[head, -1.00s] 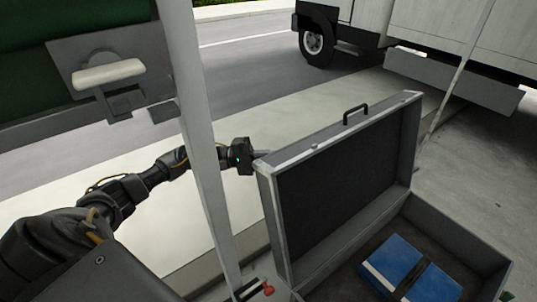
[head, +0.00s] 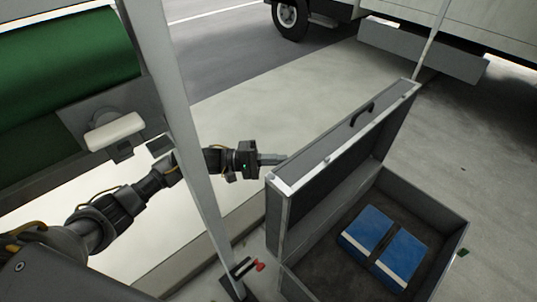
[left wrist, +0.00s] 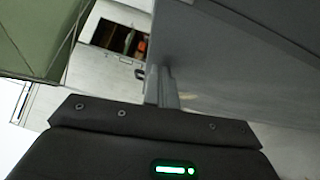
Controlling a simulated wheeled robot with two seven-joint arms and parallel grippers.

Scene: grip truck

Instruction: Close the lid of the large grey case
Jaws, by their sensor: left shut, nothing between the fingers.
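The large grey case (head: 440,213) stands open on the ground at right in the head view. Its lid (head: 325,160) is raised on the left side of the base, with a dark handle (head: 362,114) on its upper edge. My left gripper (head: 273,159) is shut and empty, behind the lid's outer face near its upper near corner. In the left wrist view the closed fingers (left wrist: 162,88) lie close beside the lid's grey outer face (left wrist: 235,50). I cannot tell whether they touch it. My right gripper is not in view.
Blue-and-white items (head: 385,245) lie inside the case base. A pale upright post (head: 185,130) stands in front of my left arm. A green roll (head: 65,60) is at upper left, and a truck (head: 440,45) stands at the back. Pale pavement beyond the lid is clear.

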